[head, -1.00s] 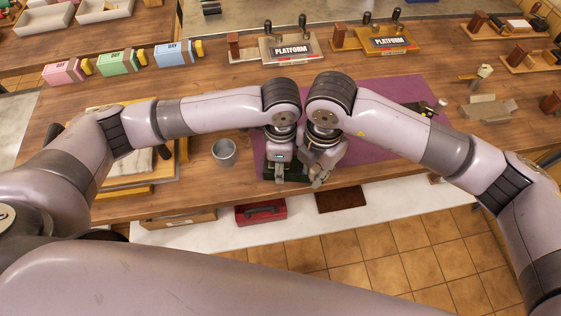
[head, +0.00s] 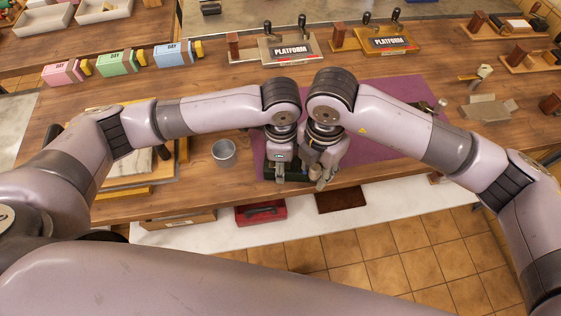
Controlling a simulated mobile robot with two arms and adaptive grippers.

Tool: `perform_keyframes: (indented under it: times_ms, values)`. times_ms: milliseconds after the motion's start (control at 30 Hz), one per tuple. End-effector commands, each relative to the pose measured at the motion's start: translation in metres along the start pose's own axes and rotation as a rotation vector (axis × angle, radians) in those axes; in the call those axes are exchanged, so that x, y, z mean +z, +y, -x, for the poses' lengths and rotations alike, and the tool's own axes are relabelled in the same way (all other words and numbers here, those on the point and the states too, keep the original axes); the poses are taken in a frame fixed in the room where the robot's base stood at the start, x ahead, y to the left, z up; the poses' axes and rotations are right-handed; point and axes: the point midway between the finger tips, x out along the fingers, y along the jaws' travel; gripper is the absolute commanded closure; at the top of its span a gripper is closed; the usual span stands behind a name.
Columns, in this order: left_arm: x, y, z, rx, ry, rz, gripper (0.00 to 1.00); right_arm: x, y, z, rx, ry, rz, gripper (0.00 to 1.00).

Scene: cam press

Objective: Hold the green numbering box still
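A dark green box (head: 296,177) sits low at the near edge of the purple mat, mostly hidden by my grippers. My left gripper (head: 279,177) points down at its left part, with its fingertips at or over the box. My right gripper (head: 322,183) points down beside it at the box's right side. A small tan rounded piece (head: 314,169) shows by the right fingers; I cannot tell whether they grip it. The opening of either gripper is too small and covered to judge.
The purple mat (head: 385,150) is mostly clear to the right. A metal cup (head: 224,152) stands left of the grippers. Pink (head: 63,72), green (head: 117,62) and blue (head: 174,54) DAY boxes stand at the back left. Two PLATFORM stations (head: 291,50) (head: 388,42) stand behind.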

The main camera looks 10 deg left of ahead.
Motion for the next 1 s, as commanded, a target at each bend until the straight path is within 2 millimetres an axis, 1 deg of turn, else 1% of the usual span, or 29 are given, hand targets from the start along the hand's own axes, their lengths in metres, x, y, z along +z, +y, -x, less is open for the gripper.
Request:
perform_keyframes:
  times_ms: [33,100,800,1000]
  values:
    - [-0.003,0.006,-0.002,0.011,0.003,-0.011,0.8,0.0,0.006,0.008,0.024,-0.002,0.002,0.52]
    - [-0.003,0.006,-0.003,0.012,0.002,-0.011,0.8,-0.001,0.006,0.012,0.025,-0.001,0.004,0.52]
    - [-0.002,0.004,-0.003,0.007,0.002,-0.004,0.8,-0.004,0.005,0.047,0.024,0.006,0.013,0.52]
    - [-0.002,0.003,-0.003,0.006,0.002,-0.004,0.8,-0.004,0.005,0.054,0.023,0.006,0.012,0.52]
